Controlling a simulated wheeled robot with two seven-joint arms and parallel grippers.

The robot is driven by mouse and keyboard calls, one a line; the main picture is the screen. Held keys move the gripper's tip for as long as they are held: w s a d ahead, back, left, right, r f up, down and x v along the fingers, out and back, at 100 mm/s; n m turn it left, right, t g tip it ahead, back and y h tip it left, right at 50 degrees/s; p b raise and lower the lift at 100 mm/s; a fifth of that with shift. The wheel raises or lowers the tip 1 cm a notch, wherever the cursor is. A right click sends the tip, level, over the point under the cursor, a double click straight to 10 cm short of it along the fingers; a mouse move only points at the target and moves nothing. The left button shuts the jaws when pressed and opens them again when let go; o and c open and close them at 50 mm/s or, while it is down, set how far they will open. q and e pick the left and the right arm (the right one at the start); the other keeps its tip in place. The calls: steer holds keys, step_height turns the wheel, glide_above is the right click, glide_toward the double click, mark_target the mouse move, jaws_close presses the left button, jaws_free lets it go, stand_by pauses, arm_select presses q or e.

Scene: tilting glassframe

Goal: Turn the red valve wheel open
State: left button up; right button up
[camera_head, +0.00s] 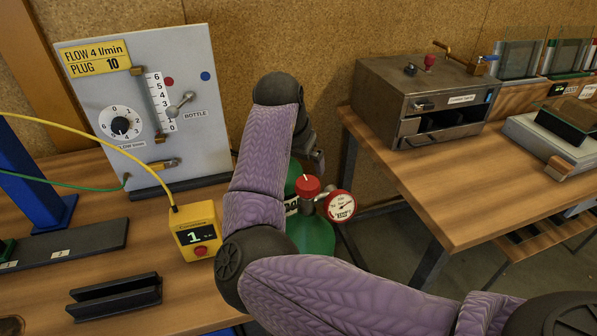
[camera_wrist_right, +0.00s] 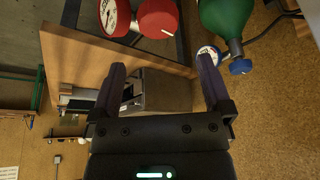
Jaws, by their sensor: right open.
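The red valve wheel (camera_head: 307,186) sits on top of a green gas bottle (camera_head: 314,236), beside a red-rimmed pressure gauge (camera_head: 341,206). In the right wrist view the red wheel (camera_wrist_right: 158,18) and gauge (camera_wrist_right: 115,17) are at the top edge, beyond the fingertips and not between them. My right gripper (camera_head: 316,158) is just above the wheel in the head view, partly hidden by my purple arm. In the wrist view the right gripper (camera_wrist_right: 160,63) is open, with nothing between its fingers. My left gripper is out of view.
A grey flow panel (camera_head: 186,65) and a yellow meter (camera_head: 197,232) reading 1 stand on the left bench. A metal oven (camera_head: 385,90) stands on the right bench (camera_head: 450,205). In the wrist view, a green bottle (camera_wrist_right: 226,16) has a blue knob (camera_wrist_right: 240,67).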

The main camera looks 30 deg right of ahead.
mark_target(307, 182)
steer(key=b+x, duration=0.2)
steer(key=x, duration=0.5)
steer(key=shift+f, duration=0.3)
steer(key=shift+d+f, duration=0.15)
steer(key=shift+f, duration=0.05)
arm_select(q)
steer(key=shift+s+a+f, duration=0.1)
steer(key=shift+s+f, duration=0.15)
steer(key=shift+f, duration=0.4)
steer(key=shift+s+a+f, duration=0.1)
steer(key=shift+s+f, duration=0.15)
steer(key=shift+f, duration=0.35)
